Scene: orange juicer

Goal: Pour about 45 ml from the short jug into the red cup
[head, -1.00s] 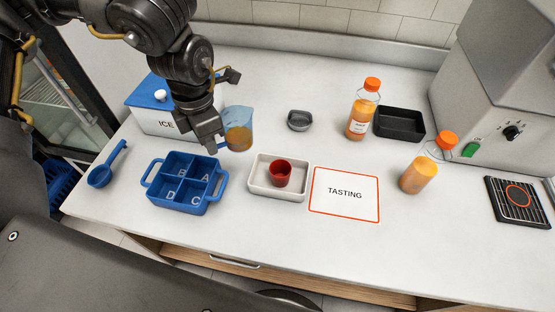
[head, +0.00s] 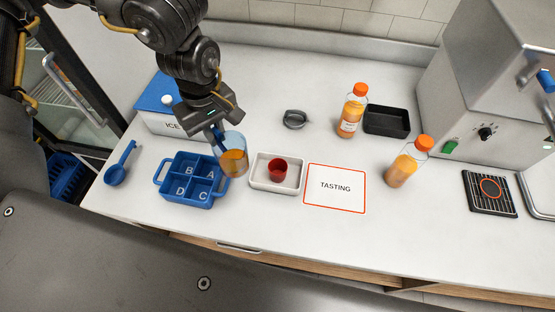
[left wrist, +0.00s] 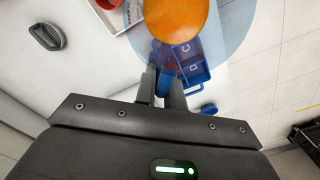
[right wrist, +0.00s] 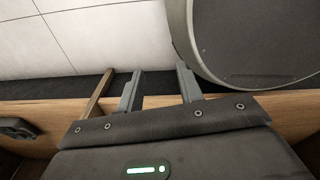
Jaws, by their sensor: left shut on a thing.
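The short jug (head: 234,157) is clear, bluish, and holds orange juice. My left gripper (head: 215,128) is shut on the jug's handle side and holds it above the counter, beside the blue divided tray. In the left wrist view, the jug (left wrist: 222,40) with its round orange juice surface fills the top, beyond the gripper fingers (left wrist: 163,92). The red cup (head: 278,169) stands upright in a white tray (head: 262,184), just right of the jug. My right gripper (right wrist: 160,85) shows only in the right wrist view, with its fingers apart and nothing between them.
A blue divided tray (head: 186,202) lies left of the white tray. A TASTING card (head: 335,200) lies to its right. Two orange-capped juice bottles (head: 351,112) (head: 401,170), a black tray (head: 387,121), a small grey dish (head: 294,119) and an ice box (head: 155,120) stand around.

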